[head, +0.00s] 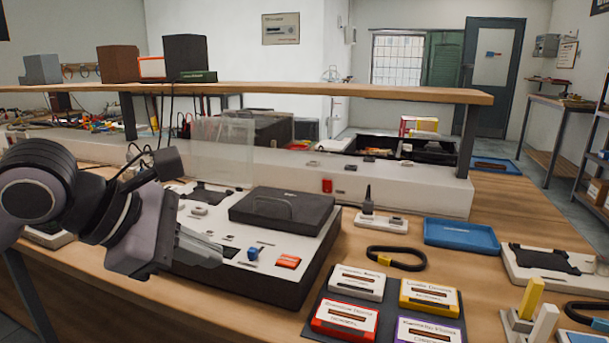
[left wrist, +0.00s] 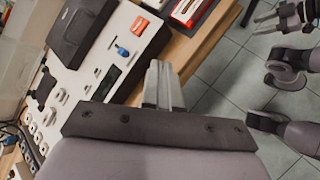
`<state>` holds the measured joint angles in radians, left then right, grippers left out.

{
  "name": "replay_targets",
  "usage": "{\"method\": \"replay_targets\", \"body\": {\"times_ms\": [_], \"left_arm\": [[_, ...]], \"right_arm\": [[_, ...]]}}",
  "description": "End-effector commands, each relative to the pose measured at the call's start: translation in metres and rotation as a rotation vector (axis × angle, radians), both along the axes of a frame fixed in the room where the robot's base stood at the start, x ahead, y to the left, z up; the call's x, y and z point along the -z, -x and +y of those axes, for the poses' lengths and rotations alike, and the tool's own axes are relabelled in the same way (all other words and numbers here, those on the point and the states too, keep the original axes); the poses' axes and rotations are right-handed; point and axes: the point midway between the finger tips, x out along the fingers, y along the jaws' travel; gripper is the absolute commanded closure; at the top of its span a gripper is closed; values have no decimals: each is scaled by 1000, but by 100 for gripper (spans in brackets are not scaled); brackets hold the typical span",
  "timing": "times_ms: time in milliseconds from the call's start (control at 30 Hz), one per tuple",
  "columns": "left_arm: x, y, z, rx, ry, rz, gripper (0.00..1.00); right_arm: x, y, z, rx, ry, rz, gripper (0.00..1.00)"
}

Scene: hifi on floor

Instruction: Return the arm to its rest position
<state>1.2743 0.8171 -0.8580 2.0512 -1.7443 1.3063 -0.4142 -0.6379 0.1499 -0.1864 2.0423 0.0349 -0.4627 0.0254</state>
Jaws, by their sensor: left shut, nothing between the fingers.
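My left arm (head: 95,205) reaches in from the left in the head view. My left gripper (head: 215,254) is shut and empty, low over the left part of the white-topped deck (head: 225,235). In the left wrist view its closed fingers (left wrist: 158,70) point over the front edge of the bench, with floor tiles beyond. My right arm (left wrist: 290,70) shows at the right of the left wrist view. Its gripper is only partly seen at the top right corner, and its jaws are unclear.
The deck carries a black lid (head: 282,210), a blue knob (head: 253,254) and an orange button (head: 288,261). Several labelled cassettes (head: 357,282) lie on a dark mat to its right. A blue tray (head: 460,236) and a black cable loop (head: 395,258) lie behind them. A shelf (head: 300,90) spans above.

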Motion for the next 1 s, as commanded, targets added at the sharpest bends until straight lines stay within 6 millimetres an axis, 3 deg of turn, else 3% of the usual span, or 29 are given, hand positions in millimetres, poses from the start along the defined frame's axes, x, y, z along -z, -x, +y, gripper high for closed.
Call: {"method": "replay_targets", "body": {"times_ms": [33,200,400,500,667,767,867,1000], "left_arm": [[13,9,-16,37,70,67,100],[27,38,-60,122,342,276,100],[25,68,-98,158,760,606,100],[19,73,-105,133,989,786,100],[15,64,-99,30,1356,1077,100],[23,50,-86,-77,1584,1256,100],[43,34,-67,-216,1810,1426,100],[91,15,-36,-471,2114,1648,100]], "right_arm": [[1,1,0,1,-1,2,57],[0,0,-1,4,0,1,57],[0,0,-1,3,1,-1,57],[0,-1,-1,2,1,-2,57],[-1,-2,-2,1,3,-4,57],[-1,-2,-2,0,5,-4,57],[-1,-2,-2,-1,6,-4,57],[-1,-2,-2,-1,6,-5,57]]}}
